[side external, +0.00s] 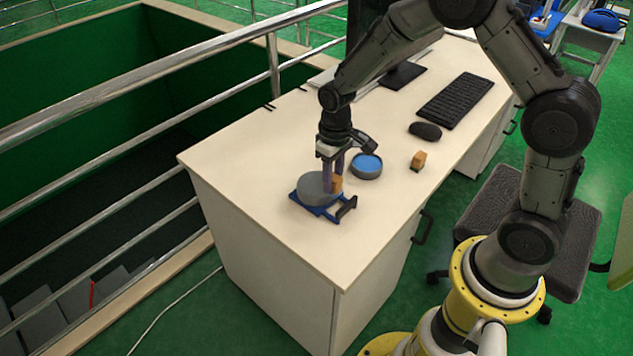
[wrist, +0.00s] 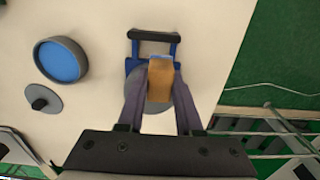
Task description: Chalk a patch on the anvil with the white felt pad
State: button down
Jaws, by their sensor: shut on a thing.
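My gripper (side external: 332,182) is shut on a tan block (wrist: 161,82); a pale bluish-white strip shows at its far edge in the wrist view. I take this block to be the felt pad; its underside is hidden. The anvil is a grey round disc (side external: 313,188) in a blue frame (side external: 321,211) with a dark handle. The block is over the anvil, at its handle side. I cannot tell whether it touches the surface. In the wrist view the block and fingers cover much of the anvil (wrist: 154,107). No chalk mark can be made out.
A grey round dish with a blue inside (side external: 366,166) stands behind the anvil. A grey lid with a black knob (wrist: 42,98) lies near it. Another tan block (side external: 418,160), dark green below, a mouse (side external: 425,131) and a keyboard (side external: 456,98) are farther along the desk.

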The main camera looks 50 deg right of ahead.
dwell(0.3)
jog(key=shift+r, duration=0.25)
jog(key=w+d+r, duration=0.1)
jog(key=w+r, duration=0.5)
jog(key=w, duration=0.4)
jog(key=shift+d+f, duration=0.1)
jog(key=shift+f, duration=3.7)
jog(key=shift+s+f, duration=0.5)
jog(key=shift+f, duration=0.15)
jog(key=shift+s, duration=3.05)
jog(key=shift+w, duration=3.6)
notch_tip(320, 180, up, 8)
jog(key=shift+r, duration=0.15)
